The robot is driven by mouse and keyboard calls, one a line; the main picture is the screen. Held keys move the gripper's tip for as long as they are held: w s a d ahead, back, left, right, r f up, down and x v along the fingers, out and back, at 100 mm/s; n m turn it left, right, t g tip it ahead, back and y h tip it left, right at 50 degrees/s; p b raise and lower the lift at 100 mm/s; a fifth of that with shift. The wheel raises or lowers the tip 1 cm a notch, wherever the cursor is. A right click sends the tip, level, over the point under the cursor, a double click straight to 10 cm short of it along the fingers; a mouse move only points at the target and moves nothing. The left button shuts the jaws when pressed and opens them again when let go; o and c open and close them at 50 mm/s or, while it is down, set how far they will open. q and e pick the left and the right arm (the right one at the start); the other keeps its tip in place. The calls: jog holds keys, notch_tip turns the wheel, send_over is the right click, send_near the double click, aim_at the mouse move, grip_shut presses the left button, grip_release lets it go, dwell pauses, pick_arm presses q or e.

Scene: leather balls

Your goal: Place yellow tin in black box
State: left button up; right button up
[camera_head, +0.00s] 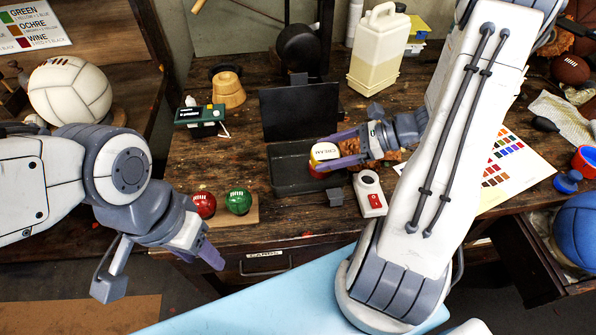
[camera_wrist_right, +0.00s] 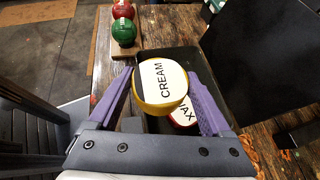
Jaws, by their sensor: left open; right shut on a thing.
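The yellow tin (camera_head: 325,151) has a white lid that reads CREAM. My right gripper (camera_head: 331,152) is shut on it; in the right wrist view the yellow tin (camera_wrist_right: 162,92) sits between the purple fingers. It is over the right part of the open black box (camera_head: 284,180), whose lid (camera_head: 300,112) stands up behind. A red tin (camera_wrist_right: 184,118) with a partly hidden label, "AX" readable, lies beneath it in the box. In the head view I cannot tell whether the yellow tin touches it. My left gripper (camera_head: 165,270) is open and empty, in front of the table.
Red (camera_head: 203,205) and green (camera_head: 238,201) balls sit on a small wooden stand left of the box. A white device with a red switch (camera_head: 370,194) stands right of the box. A green-and-white device (camera_head: 200,115) and a jug (camera_head: 380,55) are farther back.

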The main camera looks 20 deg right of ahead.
jog(key=p, duration=0.1)
send_over(292, 175)
notch_tip(292, 175, down, 6)
jog(key=shift+r, duration=0.25)
notch_tip(292, 175, down, 4)
jog(key=shift+f+p, duration=0.1)
jog(key=shift+p, duration=0.25)
jog(key=shift+w, duration=0.1)
